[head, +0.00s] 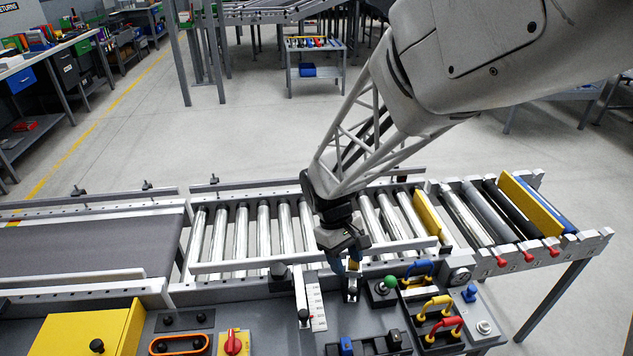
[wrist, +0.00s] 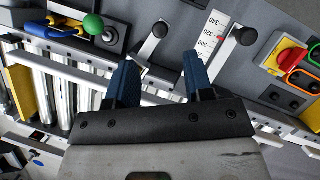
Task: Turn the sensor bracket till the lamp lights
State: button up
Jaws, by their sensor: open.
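My gripper (head: 347,266) points down over the near side of the roller conveyor. It is open, and its two blue fingers stand apart in the wrist view (wrist: 160,62) with nothing held between them. Just beyond the fingertips is a small grey bracket-like piece with a black knob (wrist: 160,30); it also shows below the fingers in the head view (head: 351,293). It may be the sensor bracket, but I cannot tell for certain. The fingers do not appear to touch it. I cannot pick out a lit lamp in either view.
A black-knobbed lever (head: 303,315) stands beside a white numbered scale (head: 317,305) on the left. A green ball-topped stick (head: 390,282) and coloured handles (head: 437,305) are on the right. A yellow box (head: 85,333) and red switch (head: 233,344) lie further left.

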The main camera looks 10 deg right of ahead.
aim_at(353, 289)
dwell(0.4)
jog(key=shift+x, duration=3.9)
grip_shut()
